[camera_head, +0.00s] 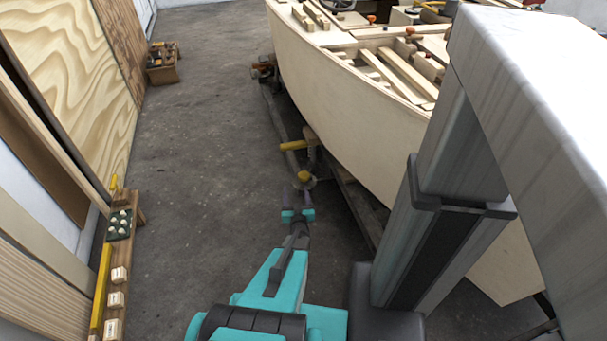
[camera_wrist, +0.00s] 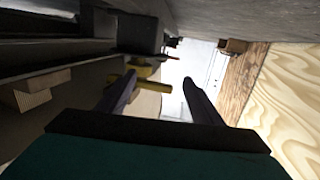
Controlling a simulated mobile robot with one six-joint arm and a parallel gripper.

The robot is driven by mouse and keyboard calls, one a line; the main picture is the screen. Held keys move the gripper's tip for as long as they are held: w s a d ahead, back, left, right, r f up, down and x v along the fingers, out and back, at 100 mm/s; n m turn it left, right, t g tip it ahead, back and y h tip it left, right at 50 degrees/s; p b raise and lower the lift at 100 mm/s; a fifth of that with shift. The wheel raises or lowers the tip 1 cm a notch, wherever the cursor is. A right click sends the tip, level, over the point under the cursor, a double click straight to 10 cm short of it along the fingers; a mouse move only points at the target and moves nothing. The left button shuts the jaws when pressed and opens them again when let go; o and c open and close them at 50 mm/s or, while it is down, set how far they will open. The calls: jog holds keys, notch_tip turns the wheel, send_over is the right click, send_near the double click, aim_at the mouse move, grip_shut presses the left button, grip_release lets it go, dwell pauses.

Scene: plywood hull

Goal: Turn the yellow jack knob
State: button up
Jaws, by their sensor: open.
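A yellow knob (camera_head: 304,176) sits low beside the plywood hull, just beyond my gripper (camera_head: 297,193) in the head view. A yellow bar (camera_head: 292,146) sticks out to the left farther along the same support. In the wrist view, yellow parts (camera_wrist: 152,86) show beyond and partly between the dark fingers of my gripper (camera_wrist: 160,78); the left finger hides some of them. I cannot tell which yellow part there is the knob. My gripper is open, with nothing between its fingers. Whether a finger touches the knob is not clear.
The hull (camera_head: 350,110) and its dark supports run along the right side. A long shelf (camera_head: 113,275) with small blocks lines the left wall, and a wooden crate (camera_head: 163,72) stands farther back. The concrete floor (camera_head: 205,130) between is clear.

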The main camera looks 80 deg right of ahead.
aim_at(304, 172)
jog(key=shift+h, duration=0.5)
jog(key=s, duration=0.2)
jog(key=s+d, duration=0.1)
jog(key=s, duration=0.1)
jog(key=shift+r+b, duration=0.25)
jog(key=shift+b, duration=0.05)
jog(key=shift+b+x, duration=1.2)
jog(key=shift+x, duration=5.6)
jog(key=shift+s+f, duration=0.1)
jog(key=c, duration=1.1)
jog(key=shift+o, duration=0.2)
